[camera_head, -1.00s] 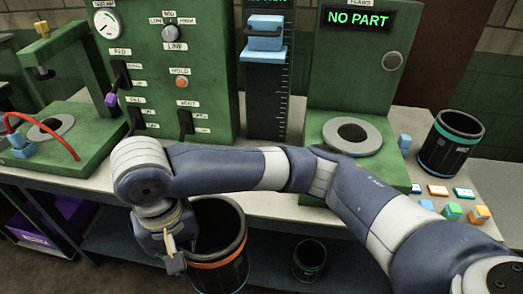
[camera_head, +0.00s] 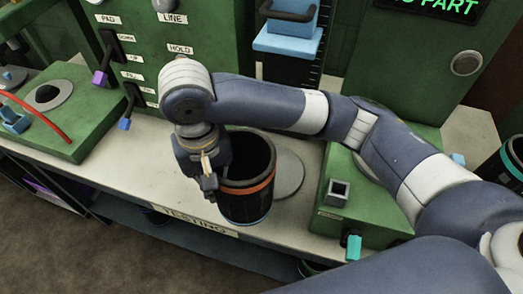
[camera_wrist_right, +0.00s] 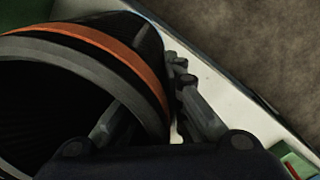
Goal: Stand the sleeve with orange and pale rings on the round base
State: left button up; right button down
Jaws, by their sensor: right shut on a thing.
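The black sleeve (camera_head: 247,205) with an orange ring hangs from my right gripper (camera_head: 209,178) in the head view, roughly upright, with its open mouth up. In the right wrist view the sleeve (camera_wrist_right: 128,52) shows an orange ring and a grey band near its rim. My right gripper (camera_wrist_right: 150,112) is shut on its wall, one finger inside and one outside. A round grey disc (camera_head: 291,173) on the table shows just right of and behind the sleeve, which hides part of it. I cannot tell whether they touch. My left gripper is not in view.
The pale table (camera_head: 130,178) has a front label reading "TESTING". A green station (camera_head: 338,218) with a small square socket (camera_head: 339,192) stands right, partly behind my arm. Another green station (camera_head: 85,125) stands left. A teal-ringed sleeve (camera_head: 512,160) is at the right edge.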

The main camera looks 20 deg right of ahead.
jog(key=shift+w+d+f+p, duration=0.65)
jog(key=shift+w+d+f, duration=0.15)
jog(key=shift+w+d, duration=0.85)
jog(key=shift+w+d+f+p, duration=0.65)
jog(key=shift+w+d+f, duration=0.15)
jog(key=shift+w+d, duration=0.9)
jog(key=shift+w+d+f+p, duration=0.65)
jog(key=shift+w+d+f, duration=0.15)
jog(key=shift+w+d, duration=0.85)
jog(key=c, duration=2.1)
grip_release()
jog(key=shift+s+f, duration=0.1)
jog(key=shift+f, duration=0.05)
jog(key=o, duration=0.4)
notch_tip(320, 180, up, 12)
jog(key=b, duration=0.2)
send_over(251, 152)
jog(key=w, duration=0.4)
jog(key=shift+w+d, duration=0.1)
jog(key=shift+d, duration=0.25)
